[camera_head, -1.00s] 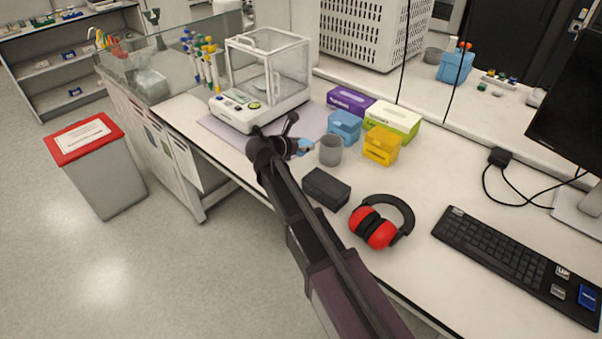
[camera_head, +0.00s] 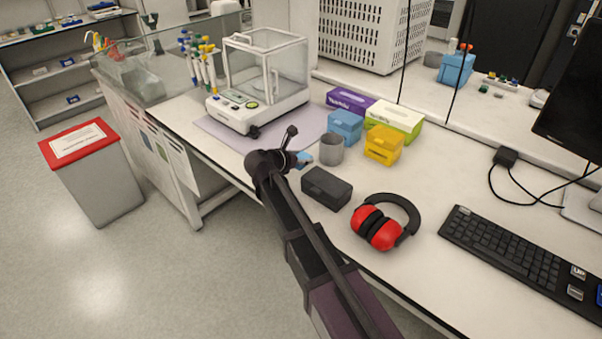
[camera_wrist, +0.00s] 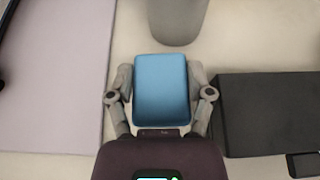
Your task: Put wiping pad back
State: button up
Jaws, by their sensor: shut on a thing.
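The wiping pad (camera_wrist: 161,88) is a blue rounded block. In the wrist view it sits between the two fingers of my gripper (camera_wrist: 161,97), which is shut on it. In the head view only a small blue part of the pad (camera_head: 304,158) shows beyond the wrist, just left of the grey cup (camera_head: 331,149). The gripper is over the front part of the bench, between the mauve mat and the black box. I cannot tell whether the pad touches the bench top.
A black box (camera_head: 326,188) lies right of the gripper, and red ear muffs (camera_head: 377,228) lie beyond it. A mauve mat (camera_head: 222,133) under the balance (camera_head: 262,85) is at left. Blue (camera_head: 345,126) and yellow (camera_head: 383,145) boxes stand behind the cup. Bare bench separates mat and black box.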

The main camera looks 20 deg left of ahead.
aim_at(302, 173)
jog(key=shift+f, duration=0.25)
jog(key=shift+f+b, duration=1.85)
jog(key=shift+b, duration=0.05)
jog(key=shift+f, duration=0.1)
jog(key=o, duration=0.9)
jog(key=shift+r, duration=0.25)
